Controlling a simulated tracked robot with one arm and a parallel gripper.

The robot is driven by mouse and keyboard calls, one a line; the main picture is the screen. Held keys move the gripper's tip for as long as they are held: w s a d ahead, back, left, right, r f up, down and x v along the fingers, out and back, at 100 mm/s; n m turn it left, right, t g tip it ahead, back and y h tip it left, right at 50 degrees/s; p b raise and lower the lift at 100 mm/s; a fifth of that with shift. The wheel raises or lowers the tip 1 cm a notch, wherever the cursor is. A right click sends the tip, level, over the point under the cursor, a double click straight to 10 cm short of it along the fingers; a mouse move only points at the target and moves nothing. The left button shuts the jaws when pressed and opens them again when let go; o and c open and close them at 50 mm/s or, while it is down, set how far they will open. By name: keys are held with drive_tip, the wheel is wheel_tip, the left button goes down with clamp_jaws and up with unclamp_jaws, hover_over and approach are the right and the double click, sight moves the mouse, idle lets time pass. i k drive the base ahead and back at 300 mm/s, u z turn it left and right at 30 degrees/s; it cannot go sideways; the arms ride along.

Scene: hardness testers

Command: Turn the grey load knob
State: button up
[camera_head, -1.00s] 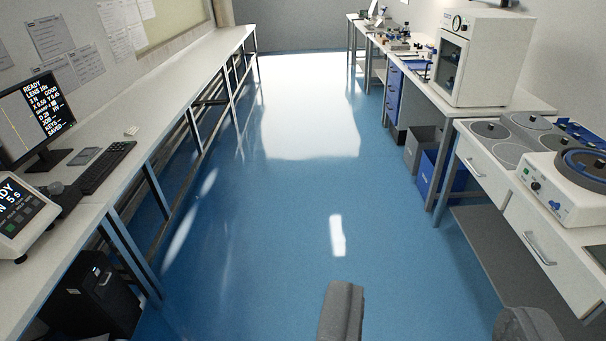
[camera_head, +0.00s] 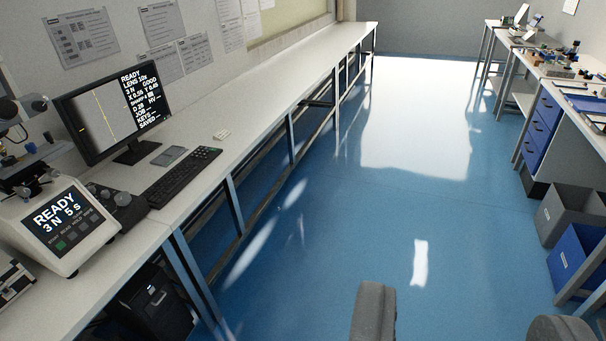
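A hardness tester (camera_head: 25,165) stands at the left edge on the left bench, partly cut off by the frame. Its console (camera_head: 62,224) has a lit screen reading READY, 3 N, 5 S. A dark control unit with round knobs (camera_head: 118,198) sits just right of the console. I cannot tell whether any of these is the grey load knob. My gripper (camera_head: 466,325) shows two dark grey fingers at the bottom, wide apart with nothing between them. It is over the floor, well right of the tester.
A monitor (camera_head: 115,108), keyboard (camera_head: 182,177) and phone-like slab (camera_head: 169,156) are on the left bench (camera_head: 262,122). A dark computer case (camera_head: 160,300) is below it. Grey (camera_head: 568,212) and blue (camera_head: 580,255) bins stand at right. The blue floor (camera_head: 330,240) between is clear.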

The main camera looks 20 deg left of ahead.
sight(105, 193)
drive_tip(key=u, duration=0.5)
drive_tip(key=i, duration=1)
drive_tip(key=u, duration=1.05)
drive_tip(key=i, duration=0.6)
drive_tip(key=u, duration=0.3)
